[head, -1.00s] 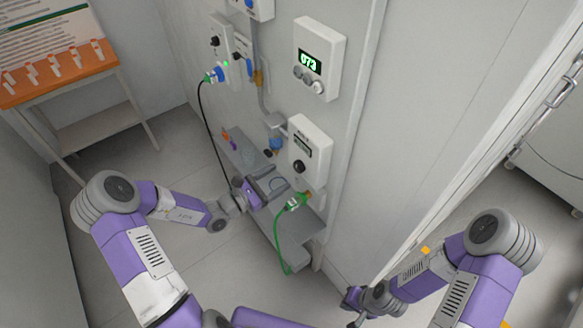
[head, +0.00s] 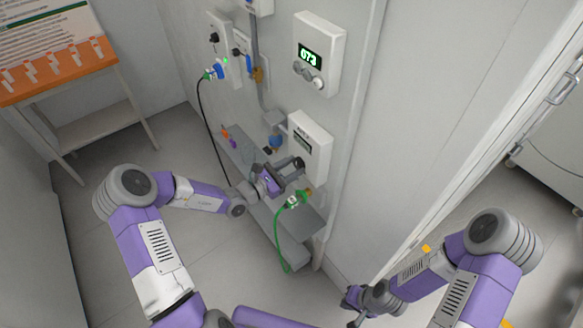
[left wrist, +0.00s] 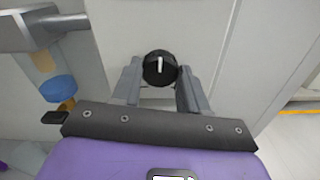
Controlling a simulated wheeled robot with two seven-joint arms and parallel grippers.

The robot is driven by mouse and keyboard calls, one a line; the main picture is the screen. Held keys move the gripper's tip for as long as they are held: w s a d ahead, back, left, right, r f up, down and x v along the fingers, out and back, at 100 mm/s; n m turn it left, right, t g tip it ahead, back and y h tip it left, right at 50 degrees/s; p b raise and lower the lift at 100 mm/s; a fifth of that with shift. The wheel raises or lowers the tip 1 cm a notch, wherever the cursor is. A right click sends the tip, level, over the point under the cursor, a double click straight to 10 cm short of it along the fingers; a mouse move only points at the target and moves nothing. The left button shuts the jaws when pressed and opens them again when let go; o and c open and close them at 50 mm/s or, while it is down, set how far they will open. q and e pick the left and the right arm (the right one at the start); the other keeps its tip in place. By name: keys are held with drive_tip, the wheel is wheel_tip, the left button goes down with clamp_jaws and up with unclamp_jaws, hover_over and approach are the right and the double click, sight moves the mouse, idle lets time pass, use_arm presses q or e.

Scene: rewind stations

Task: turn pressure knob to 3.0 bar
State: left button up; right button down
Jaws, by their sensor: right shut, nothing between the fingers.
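The black round knob (left wrist: 159,68) with a white pointer line is on the front of the lower white wall box (head: 311,148). In the left wrist view its pointer stands about upright. My left gripper (head: 291,168) is open at the box, with a finger on each side of the knob; it also shows in the left wrist view (left wrist: 160,84). Contact with the knob cannot be made out. The box's small display is too small to read. My right gripper (head: 350,297) is shut and empty, low beside the wall, away from the box.
An upper white box (head: 320,55) shows a green 073 above its knobs. A green connector (head: 293,201) with a hanging hose is below the lower box. A blue-capped fitting (head: 276,141) is left of it. A grey shelf (head: 300,218) juts out underneath.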

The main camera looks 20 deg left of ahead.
use_arm(q)
drive_tip(key=shift+c, duration=1.4)
drive_tip(key=n+p, duration=0.3)
drive_tip(key=p, duration=0.1)
drive_tip(key=shift+r, duration=0.2)
drive_tip(key=n+p, duration=0.3)
drive_tip(key=shift+f+n+p, duration=0.15)
drive_tip(key=shift+n+p, duration=0.4)
drive_tip(key=shift+n, duration=0.45)
drive_tip(key=o, duration=1.1)
drive_tip(key=shift+c, duration=0.2)
